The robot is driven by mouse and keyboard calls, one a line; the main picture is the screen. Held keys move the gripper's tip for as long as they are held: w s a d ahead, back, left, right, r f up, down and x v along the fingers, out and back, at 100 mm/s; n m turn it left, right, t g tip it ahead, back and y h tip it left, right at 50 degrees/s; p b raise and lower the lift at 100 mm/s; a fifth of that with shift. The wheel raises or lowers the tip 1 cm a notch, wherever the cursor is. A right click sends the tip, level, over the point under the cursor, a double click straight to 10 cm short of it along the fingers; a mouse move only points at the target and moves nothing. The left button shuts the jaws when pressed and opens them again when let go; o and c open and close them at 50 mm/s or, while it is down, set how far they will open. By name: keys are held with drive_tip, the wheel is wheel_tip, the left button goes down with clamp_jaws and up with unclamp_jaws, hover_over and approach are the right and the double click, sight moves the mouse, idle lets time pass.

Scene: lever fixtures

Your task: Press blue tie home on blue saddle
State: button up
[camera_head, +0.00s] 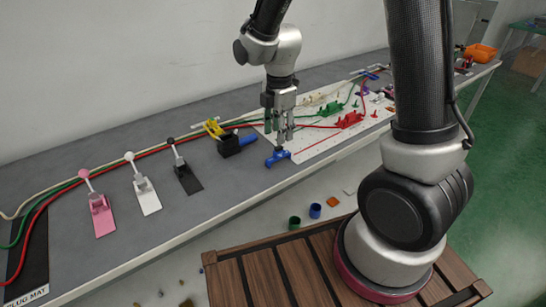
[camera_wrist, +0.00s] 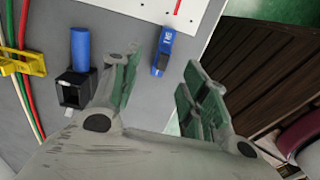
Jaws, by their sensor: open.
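A small blue piece (camera_head: 278,157) with pale marking lies near the front edge of the table; in the wrist view the blue piece (camera_wrist: 162,52) sits just beyond the gap between my fingers. I cannot tell whether it is the tie, the saddle or both together. My gripper (camera_head: 284,138) points down above and close to it. In the wrist view my gripper (camera_wrist: 160,78) is open, with nothing between its green-padded fingers. Another small blue item (camera_head: 372,76) stands at the far end of the white board, too small to identify.
A black block (camera_head: 229,145) with a blue cylinder (camera_head: 248,140) and a yellow clip (camera_head: 214,128) lie left of my gripper. Red (camera_head: 350,119) and green (camera_head: 331,109) fixtures stand on the white board behind. Cables run along the table. Pink, white and black levers stand further left.

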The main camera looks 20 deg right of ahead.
sight(279, 150)
drive_tip(key=f, duration=0.7)
drive_tip(key=shift+s+f, duration=0.2)
drive_tip(key=shift+f, duration=0.1)
drive_tip(key=shift+c, duration=0.4)
drive_tip(key=c, duration=0.8)
